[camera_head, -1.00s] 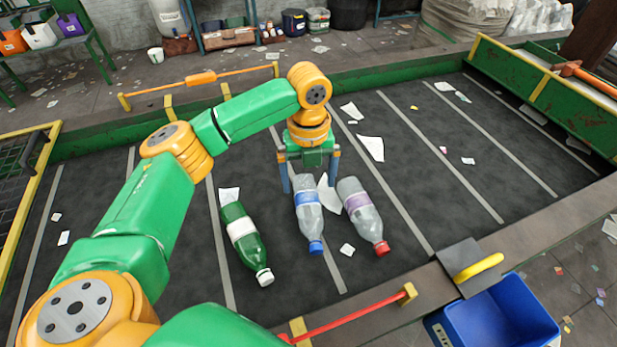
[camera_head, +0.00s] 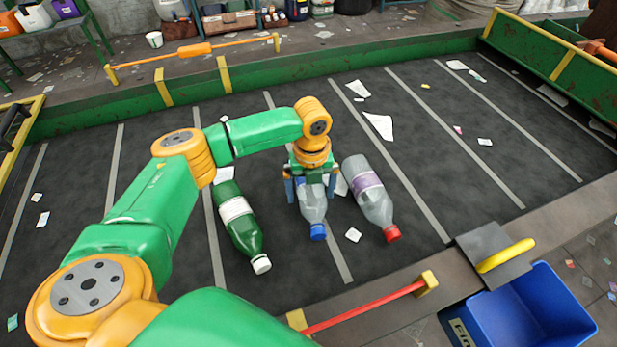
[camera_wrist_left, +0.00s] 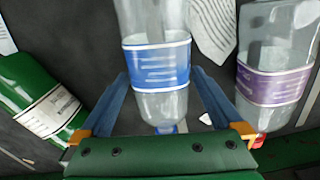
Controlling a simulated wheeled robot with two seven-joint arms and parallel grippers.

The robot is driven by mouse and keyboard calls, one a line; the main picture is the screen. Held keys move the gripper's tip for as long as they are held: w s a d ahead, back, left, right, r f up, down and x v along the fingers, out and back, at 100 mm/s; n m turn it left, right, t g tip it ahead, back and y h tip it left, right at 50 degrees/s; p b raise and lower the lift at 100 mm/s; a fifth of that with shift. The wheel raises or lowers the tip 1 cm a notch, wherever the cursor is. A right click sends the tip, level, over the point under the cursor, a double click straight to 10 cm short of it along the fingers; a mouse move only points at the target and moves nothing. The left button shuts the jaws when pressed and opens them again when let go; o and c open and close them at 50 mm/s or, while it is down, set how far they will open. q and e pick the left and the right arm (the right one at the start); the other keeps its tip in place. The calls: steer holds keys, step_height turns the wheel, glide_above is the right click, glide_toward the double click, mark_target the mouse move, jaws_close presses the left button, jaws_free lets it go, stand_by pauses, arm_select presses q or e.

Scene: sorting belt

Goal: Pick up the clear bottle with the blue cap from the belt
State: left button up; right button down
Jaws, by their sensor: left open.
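The clear bottle with the blue cap (camera_head: 313,208) lies on the dark belt, its cap toward the near edge. My left gripper (camera_head: 310,188) is over it from above, open, with one blue finger on each side; its upper part is hidden by the gripper. In the left wrist view the bottle (camera_wrist_left: 157,70) with its blue-and-white label lies between the two open fingers (camera_wrist_left: 160,78), with gaps visible on both sides. My right gripper is not in view.
A green bottle (camera_head: 240,228) lies to the left and a clear bottle with a red cap and purple label (camera_head: 370,197) close on the right. Paper scraps (camera_head: 379,125) lie about. A blue bin (camera_head: 535,310) stands beyond the belt's near edge, past a red bar (camera_head: 362,307).

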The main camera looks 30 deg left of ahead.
arm_select(q)
steer(key=shift+f, duration=0.25)
steer(key=c, duration=1.2)
